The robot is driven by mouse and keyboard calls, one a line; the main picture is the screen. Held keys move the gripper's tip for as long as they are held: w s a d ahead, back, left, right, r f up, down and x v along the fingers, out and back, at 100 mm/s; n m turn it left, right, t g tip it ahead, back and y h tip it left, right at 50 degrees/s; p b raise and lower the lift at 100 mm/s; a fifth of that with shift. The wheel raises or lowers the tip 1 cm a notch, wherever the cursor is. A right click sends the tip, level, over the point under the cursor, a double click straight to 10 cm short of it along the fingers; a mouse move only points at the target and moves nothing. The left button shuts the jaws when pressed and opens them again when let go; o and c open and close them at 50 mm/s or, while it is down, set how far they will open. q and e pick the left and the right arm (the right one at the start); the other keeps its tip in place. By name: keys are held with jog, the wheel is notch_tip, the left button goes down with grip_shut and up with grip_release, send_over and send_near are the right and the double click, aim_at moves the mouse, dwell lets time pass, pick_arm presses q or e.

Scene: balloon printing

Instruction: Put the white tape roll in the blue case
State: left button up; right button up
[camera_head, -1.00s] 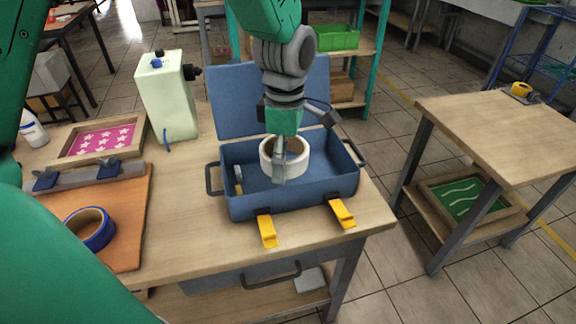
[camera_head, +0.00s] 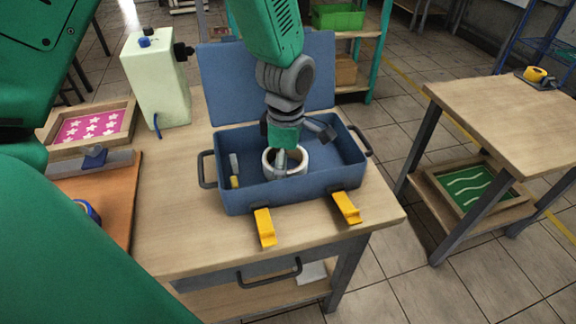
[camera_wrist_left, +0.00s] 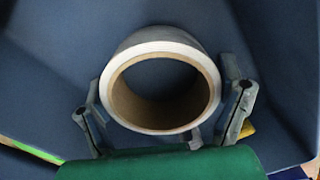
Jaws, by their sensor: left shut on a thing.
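The blue case (camera_head: 288,194) stands open on the wooden table, its lid (camera_head: 225,85) raised at the back. The white tape roll (camera_head: 268,167) is low inside the case, near the middle. Its brown core faces up in the head view. My left gripper (camera_head: 283,160) reaches down into the case and is shut on the roll. In the left wrist view the roll (camera_wrist_left: 205,62) sits between the two fingers (camera_wrist_left: 164,112), with dark blue case walls around it. Whether the roll touches the case floor is hard to tell. My right gripper is not in view.
Small white and yellow items (camera_head: 234,170) lie at the case's left end. Two yellow latches (camera_head: 264,227) hang at its front. A pale green container (camera_head: 156,85), a framed pink star print (camera_head: 92,126) and a blue tape roll (camera_head: 88,211) are to the left.

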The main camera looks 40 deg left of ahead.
pick_arm(q)
jog(key=shift+a+f, duration=0.15)
jog(key=shift+a, duration=0.05)
jog(key=shift+c, duration=0.5)
jog(key=o, duration=1.1)
jog(key=shift+d, duration=0.55)
notch_tip(320, 180, up, 12)
jog(key=p, duration=0.3)
jog(key=shift+w+a, duration=0.1)
jog(key=shift+a, duration=0.2)
